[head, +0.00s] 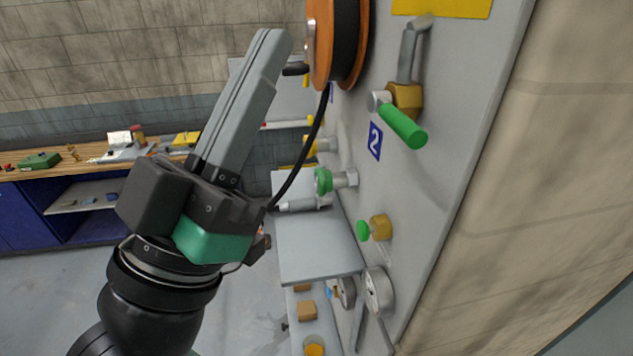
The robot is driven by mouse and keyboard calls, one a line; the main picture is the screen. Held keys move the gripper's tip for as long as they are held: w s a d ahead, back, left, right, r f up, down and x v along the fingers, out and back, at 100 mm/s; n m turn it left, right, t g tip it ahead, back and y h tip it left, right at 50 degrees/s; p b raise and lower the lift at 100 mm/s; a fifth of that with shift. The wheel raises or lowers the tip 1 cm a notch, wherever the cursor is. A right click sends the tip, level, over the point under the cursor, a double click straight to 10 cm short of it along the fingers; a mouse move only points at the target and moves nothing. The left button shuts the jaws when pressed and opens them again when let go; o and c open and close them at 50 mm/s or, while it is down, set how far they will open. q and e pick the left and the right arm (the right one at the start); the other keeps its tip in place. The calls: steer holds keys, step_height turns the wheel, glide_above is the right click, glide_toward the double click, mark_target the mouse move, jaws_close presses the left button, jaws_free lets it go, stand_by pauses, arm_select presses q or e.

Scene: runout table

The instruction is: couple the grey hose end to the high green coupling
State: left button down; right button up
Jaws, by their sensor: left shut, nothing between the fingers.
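My left gripper (273,42) is shut and empty. Its long grey fingers point up and away, beside the orange hose reel. The grey hose end (302,204) shows low, over the grey shelf, at the end of a black hose (306,140) that hangs from the reel; I cannot tell whether it rests on the shelf. My gripper is above and left of it, apart from it. A coupling with a green collar (323,181) sticks out from the wall panel just above the hose end, with nothing visible on it. My right gripper is not in view.
The orange reel (322,45) juts out near my fingertips. A brass valve with a green lever (403,127), a lower brass fitting with a green knob (363,230) and gauges (378,290) project from the panel (450,110). A workbench (20,172) stands at the left.

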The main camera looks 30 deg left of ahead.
arm_select(q)
steer(key=c, duration=1.5)
jaws_free()
steer(key=shift+c, duration=0.2)
steer(key=o, duration=1.1)
steer(key=shift+o, duration=0.2)
